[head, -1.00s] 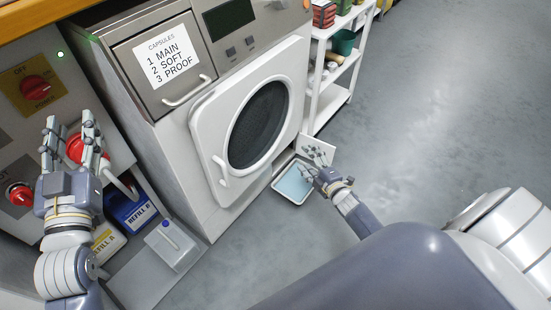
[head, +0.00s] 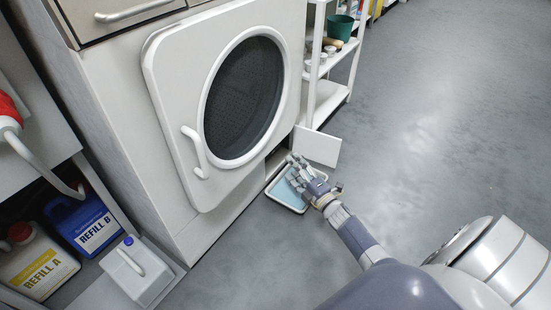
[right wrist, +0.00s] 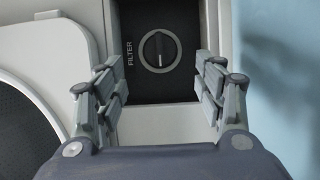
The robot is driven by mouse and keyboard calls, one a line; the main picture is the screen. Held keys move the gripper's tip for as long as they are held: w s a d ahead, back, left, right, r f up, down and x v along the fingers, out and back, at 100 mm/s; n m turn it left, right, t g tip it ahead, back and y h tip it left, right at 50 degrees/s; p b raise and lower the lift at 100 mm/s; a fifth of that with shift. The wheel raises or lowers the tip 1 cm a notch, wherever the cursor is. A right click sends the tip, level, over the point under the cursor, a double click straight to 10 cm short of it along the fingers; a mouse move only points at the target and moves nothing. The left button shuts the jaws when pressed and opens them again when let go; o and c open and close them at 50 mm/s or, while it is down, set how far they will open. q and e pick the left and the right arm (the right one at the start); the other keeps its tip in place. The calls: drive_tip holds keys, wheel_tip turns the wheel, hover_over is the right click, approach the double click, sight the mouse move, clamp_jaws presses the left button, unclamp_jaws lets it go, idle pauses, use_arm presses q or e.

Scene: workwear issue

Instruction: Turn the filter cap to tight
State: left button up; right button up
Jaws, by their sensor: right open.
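The filter cap (right wrist: 159,50) is a dark round cap with a raised bar across it, set in a dark recess beside the word FILTER in the right wrist view. Its bar lies along the picture's vertical. My right gripper (right wrist: 160,90) is open, its fingers on either side of the recess and apart from the cap. In the head view my right gripper (head: 297,170) is low at the washer's bottom corner, by the open white flap (head: 318,146), and the cap is hidden there. My left gripper is out of the head view.
A tray of blue liquid (head: 285,197) lies on the floor below my right gripper. The washer door (head: 170,120) is shut above it. A white shelf (head: 325,100) stands behind. Refill jugs (head: 85,232) and a white container (head: 137,270) are at left. Floor at right is clear.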

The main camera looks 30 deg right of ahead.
sight(276, 149)
drive_tip(key=shift+w+b, duration=3.2)
drive_tip(key=shift+w, duration=2.15)
drive_tip(key=c, duration=1)
